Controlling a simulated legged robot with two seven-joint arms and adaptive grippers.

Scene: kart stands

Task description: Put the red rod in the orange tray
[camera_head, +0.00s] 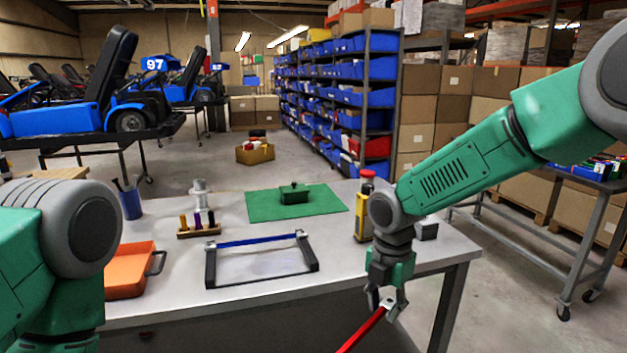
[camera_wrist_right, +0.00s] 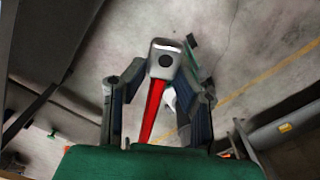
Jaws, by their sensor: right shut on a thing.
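The red rod (camera_head: 362,332) is held in my right gripper (camera_head: 388,300), past the front edge of the table. It slants down to the left and runs out of the picture. In the right wrist view the red rod (camera_wrist_right: 152,108) lies between the two fingers, with a grey end piece with a dark hole (camera_wrist_right: 166,58). The orange tray (camera_head: 125,271) sits at the left of the table, well left of the rod. It looks empty, and its left part is hidden by my left arm. My left gripper is out of view.
A dark frame with a blue bar (camera_head: 257,240) stands on the table between tray and right gripper. Behind it are a wooden block with several handles (camera_head: 198,231), a green mat (camera_head: 262,207) and a yellow device (camera_head: 362,218). A blue cup (camera_head: 131,204) stands behind the tray.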

